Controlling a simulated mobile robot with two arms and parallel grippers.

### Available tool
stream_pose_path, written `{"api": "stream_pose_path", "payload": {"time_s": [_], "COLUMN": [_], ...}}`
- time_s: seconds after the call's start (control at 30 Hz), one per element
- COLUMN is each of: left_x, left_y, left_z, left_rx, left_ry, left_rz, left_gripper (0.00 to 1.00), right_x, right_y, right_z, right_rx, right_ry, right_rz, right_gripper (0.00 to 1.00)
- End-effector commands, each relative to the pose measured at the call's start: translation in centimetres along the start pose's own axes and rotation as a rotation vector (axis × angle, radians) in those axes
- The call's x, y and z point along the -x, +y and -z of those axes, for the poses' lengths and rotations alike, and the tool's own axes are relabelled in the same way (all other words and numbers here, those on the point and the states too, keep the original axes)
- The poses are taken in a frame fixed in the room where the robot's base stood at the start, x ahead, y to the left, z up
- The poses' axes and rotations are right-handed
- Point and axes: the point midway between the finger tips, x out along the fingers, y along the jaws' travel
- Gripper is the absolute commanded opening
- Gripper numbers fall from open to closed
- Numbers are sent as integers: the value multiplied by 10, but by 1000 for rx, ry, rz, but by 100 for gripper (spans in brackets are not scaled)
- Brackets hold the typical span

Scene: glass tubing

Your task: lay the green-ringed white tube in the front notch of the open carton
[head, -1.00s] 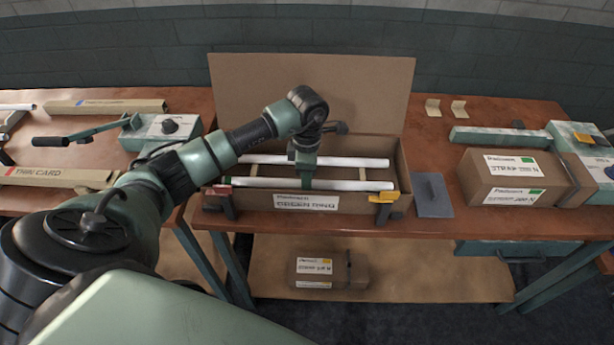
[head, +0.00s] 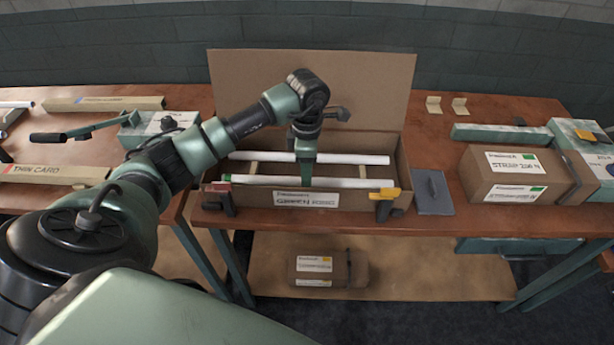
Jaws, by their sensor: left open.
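The green-ringed white tube (head: 350,183) lies level along the front of the open carton (head: 265,199), with its green ring at the left end. Whether it is fully down in the front notch is too small to tell. A second white tube (head: 360,159) lies behind it, parallel. My left gripper (head: 306,181) is open and points down at the middle of the front tube. Its fingers overlap the tube there; I cannot tell whether they touch it. My right gripper is not in view.
A red clamp (head: 220,189) and a yellow clamp (head: 384,193) stand at the carton's front corners. The carton's lid (head: 370,85) stands up behind. A grey plate (head: 433,192) lies to the right, then a closed carton (head: 505,172). Bare table lies between.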

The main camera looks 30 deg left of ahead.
Motion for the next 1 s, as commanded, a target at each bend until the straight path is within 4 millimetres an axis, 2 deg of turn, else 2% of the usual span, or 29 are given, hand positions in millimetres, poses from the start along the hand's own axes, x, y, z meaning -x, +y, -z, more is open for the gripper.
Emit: {"api": "stream_pose_path", "payload": {"time_s": [0.03,0.2,0.43,0.6,1.0], "left_x": [10,48,84,93,93], "left_y": [2,2,1,0,0], "left_z": [0,0,0,0,0], "left_rx": [0,0,1,1,1], "left_ry": [-3,-3,-1,0,0], "left_rz": [-7,-7,-4,0,0], "left_gripper": [44,44,44,44,44], "right_x": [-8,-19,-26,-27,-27], "right_y": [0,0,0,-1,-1], "right_z": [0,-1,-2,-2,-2], "right_rx": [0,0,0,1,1], "right_ry": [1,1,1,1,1], "right_rz": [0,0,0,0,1], "right_gripper": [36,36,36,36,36]}}
